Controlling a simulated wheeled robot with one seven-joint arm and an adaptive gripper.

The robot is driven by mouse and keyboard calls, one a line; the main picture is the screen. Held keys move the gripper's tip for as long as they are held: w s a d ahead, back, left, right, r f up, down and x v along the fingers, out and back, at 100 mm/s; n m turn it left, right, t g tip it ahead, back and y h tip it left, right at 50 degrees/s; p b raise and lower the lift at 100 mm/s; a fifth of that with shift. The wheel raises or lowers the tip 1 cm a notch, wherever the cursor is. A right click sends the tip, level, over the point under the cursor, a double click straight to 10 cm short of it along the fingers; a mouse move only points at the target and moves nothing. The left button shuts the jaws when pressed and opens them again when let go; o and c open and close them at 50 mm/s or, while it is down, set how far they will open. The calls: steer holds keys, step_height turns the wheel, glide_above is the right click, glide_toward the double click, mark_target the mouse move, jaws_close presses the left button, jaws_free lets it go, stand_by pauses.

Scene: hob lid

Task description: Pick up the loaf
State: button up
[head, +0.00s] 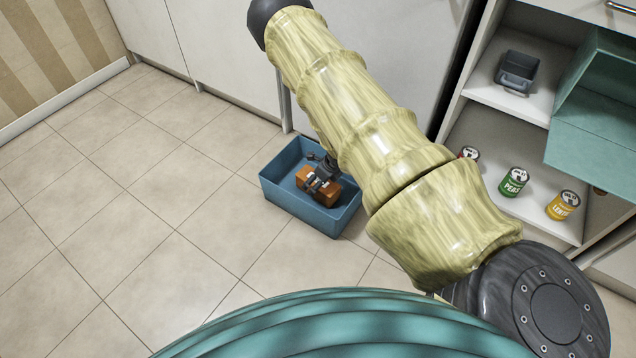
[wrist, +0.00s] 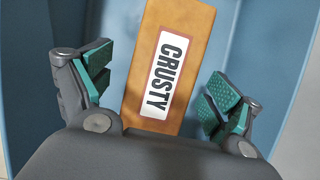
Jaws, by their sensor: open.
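The loaf (wrist: 188,32) is an orange-brown block with a white label reading "CRUSTY". It lies in a blue bin (head: 281,207) on the floor, and the loaf also shows in the head view (head: 304,174). My gripper (wrist: 158,88) is open, with one teal-padded finger on each side of the loaf's near end and a gap on both sides. In the head view my gripper (head: 323,183) is inside the bin at the loaf, and it hides part of the loaf. I cannot tell how far the fingertips reach down beside it.
The bin's walls surround my gripper. White cabinets (head: 222,50) stand behind the bin. At right a shelf holds several cans, such as a green can (head: 514,182) and a yellow can (head: 562,205), and a grey container (head: 516,72). The tiled floor (head: 130,200) at left is clear.

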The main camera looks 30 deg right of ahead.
steer(key=shift+b+x, duration=1.7)
steer(key=shift+x, duration=0.8)
steer(key=shift+d, duration=0.15)
steer(key=shift+r, duration=0.1)
steer(key=c, duration=1.2)
